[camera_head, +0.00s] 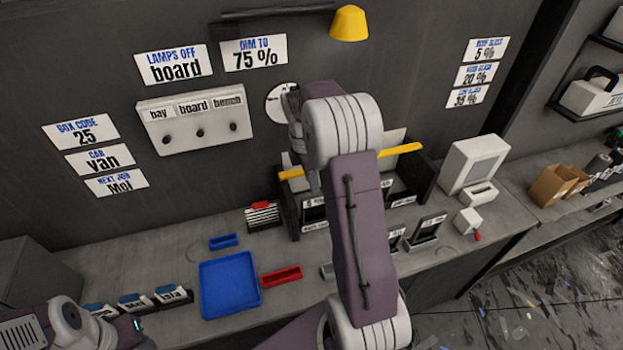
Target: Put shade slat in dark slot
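I cannot pick out the shade slat for certain. A yellow bar (402,150) lies across a black slotted rack (416,178) against the wall, partly hidden by my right arm. The rack has labelled compartments, and the labels are too small to read, so I cannot tell which slot is the dark one.
A blue tray (230,285), a small blue tray (223,241) and a red tray (281,276) lie on the grey bench. Dark panels in stands (428,228) are right of my arm. A yellow lamp (349,23) hangs above.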

